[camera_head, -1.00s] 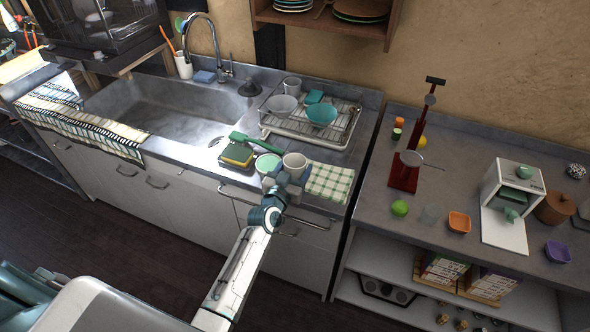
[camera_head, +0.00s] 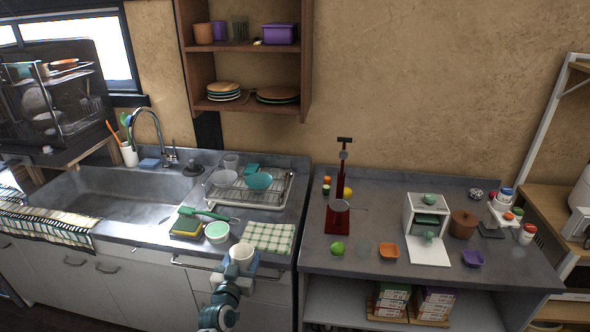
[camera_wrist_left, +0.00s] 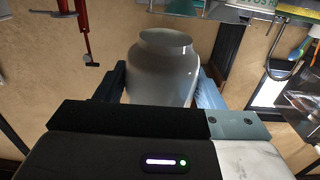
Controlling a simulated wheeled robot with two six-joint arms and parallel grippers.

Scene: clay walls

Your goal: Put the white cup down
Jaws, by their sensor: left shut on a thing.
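The white cup (camera_head: 241,254) is at the front edge of the sink counter in the head view, between the fingers of my left gripper (camera_head: 238,262). In the left wrist view the cup (camera_wrist_left: 163,72) fills the space between the two blue-grey fingers, and my left gripper (camera_wrist_left: 163,92) is shut on it. The cup looks upright in the head view. I cannot tell from these views whether its base touches anything. My right gripper is not in view.
A green bowl (camera_head: 217,231), a sponge (camera_head: 187,224) and a checkered cloth (camera_head: 269,237) lie close to the cup. A dish rack (camera_head: 263,193) stands behind. The right counter (camera_head: 311,259) holds a red stand (camera_head: 338,215), a green fruit (camera_head: 337,248) and an orange dish (camera_head: 388,251).

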